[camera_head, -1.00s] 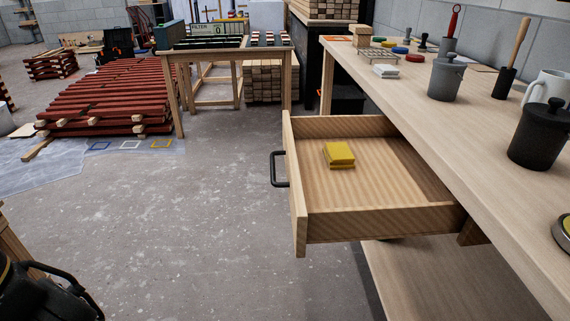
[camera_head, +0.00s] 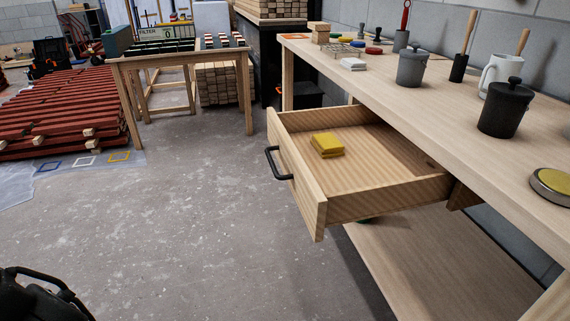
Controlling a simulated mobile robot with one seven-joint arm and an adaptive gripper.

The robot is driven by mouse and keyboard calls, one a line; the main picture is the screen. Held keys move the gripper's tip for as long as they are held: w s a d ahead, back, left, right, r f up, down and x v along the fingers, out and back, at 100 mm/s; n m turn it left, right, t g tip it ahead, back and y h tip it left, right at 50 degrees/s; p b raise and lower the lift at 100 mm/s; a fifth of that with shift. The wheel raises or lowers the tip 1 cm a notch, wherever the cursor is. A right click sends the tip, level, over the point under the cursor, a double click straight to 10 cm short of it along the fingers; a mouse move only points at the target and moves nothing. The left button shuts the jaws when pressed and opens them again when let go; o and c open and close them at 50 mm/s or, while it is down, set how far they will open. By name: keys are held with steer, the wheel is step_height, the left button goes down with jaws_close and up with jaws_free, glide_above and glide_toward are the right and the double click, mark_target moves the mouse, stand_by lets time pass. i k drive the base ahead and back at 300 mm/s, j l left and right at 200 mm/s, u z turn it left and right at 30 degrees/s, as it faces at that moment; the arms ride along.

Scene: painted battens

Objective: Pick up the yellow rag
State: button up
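The yellow rag (camera_head: 327,145) is a small folded cloth lying flat on the floor of the open wooden drawer (camera_head: 385,205). It sits toward the drawer's left, handle side, with bare wood around it. The drawer is pulled out from under the workbench and has a black handle (camera_head: 279,163) on its front. My gripper does not show in this view.
The workbench (camera_head: 425,105) runs along the right and carries a grey lidded pot (camera_head: 412,67), a black lidded pot (camera_head: 505,108) and a round yellow-topped tin (camera_head: 552,187). A lower shelf (camera_head: 430,265) lies below. Concrete floor (camera_head: 200,220) is clear left of the drawer.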

mark_target(327, 145)
steer(key=z, duration=1.3)
steer(key=i+u, duration=0.15)
steer(key=u, duration=0.25)
steer(key=i+u, duration=0.15)
steer(key=u, duration=0.25)
steer(key=i+l+u, duration=0.1)
steer(key=u, duration=0.3)
steer(key=i, duration=0.5)
